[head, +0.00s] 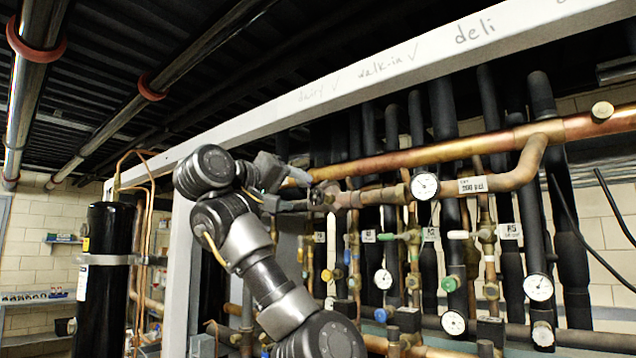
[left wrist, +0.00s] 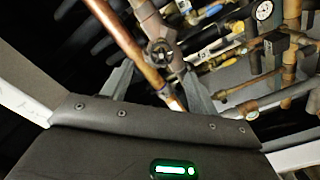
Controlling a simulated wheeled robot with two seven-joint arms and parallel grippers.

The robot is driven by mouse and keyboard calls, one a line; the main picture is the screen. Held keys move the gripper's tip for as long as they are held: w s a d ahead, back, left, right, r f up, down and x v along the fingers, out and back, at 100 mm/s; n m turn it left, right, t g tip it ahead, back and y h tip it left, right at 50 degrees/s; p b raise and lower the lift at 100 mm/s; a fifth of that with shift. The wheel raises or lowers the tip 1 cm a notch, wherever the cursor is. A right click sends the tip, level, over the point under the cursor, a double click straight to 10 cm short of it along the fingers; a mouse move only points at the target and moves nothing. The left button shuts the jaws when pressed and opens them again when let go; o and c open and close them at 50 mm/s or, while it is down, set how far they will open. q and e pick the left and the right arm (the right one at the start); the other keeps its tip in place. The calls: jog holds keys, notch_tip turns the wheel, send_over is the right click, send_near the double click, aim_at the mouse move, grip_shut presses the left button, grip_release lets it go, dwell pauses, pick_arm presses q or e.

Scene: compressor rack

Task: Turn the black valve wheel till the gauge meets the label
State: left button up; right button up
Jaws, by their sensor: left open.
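The black valve wheel (head: 318,197) sits at the left end of the short copper pipe in the head view. In the left wrist view the wheel (left wrist: 160,51) shows just beyond my fingertips, roughly between them. My left gripper (head: 298,192) is open beside the wheel, with its fingers spread in the left wrist view (left wrist: 158,76). I cannot tell whether a finger touches the wheel. The white gauge (head: 425,186) is on the same pipe, and the label (head: 473,185), seemingly "200 psi", is right of it. The needle is too small to read. My right gripper is not in view.
A long copper pipe (head: 430,154) runs just above the wheel. Black insulated pipes and several other gauges (head: 538,287) and coloured valves crowd below and behind. A white frame beam (head: 360,84) crosses above. A black cylinder (head: 104,285) stands at the left.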

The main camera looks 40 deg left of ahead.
aim_at(315, 196)
pick_arm(q)
jog(key=w+p, duration=0.4)
jog(key=w, duration=0.4)
jog(key=shift+w+a+f+p, duration=0.1)
jog(key=shift+w+a+p, duration=0.05)
jog(key=shift+w+p, duration=0.2)
jog(key=c, duration=0.9)
jog(key=shift+c, duration=0.4)
